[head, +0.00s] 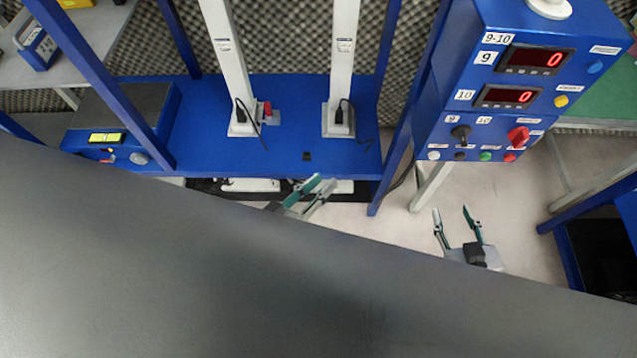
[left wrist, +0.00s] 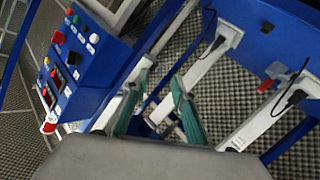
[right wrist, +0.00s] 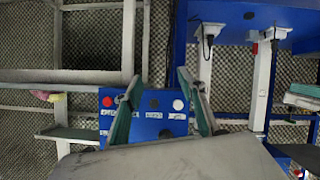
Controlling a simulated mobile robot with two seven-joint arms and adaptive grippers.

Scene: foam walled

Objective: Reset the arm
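My left gripper (head: 325,181) is near the middle of the head view, in front of the lower edge of the blue bench. Its green-lined fingers stand apart with nothing between them, as the left wrist view (left wrist: 159,76) shows. My right gripper (head: 451,210) is further right, below the blue control box and over the pale floor. Its fingers are spread and empty, also in the right wrist view (right wrist: 161,74). A large grey surface fills the lower part of the head view and hides both arms behind the grippers.
The blue control box (head: 445,120) with red displays, knobs and buttons hangs above my right gripper. The blue bench (head: 290,95) carries two white columns with black cables. Blue posts flank it. Pale floor (head: 395,232) lies clear between the grippers. Another blue frame stands at right.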

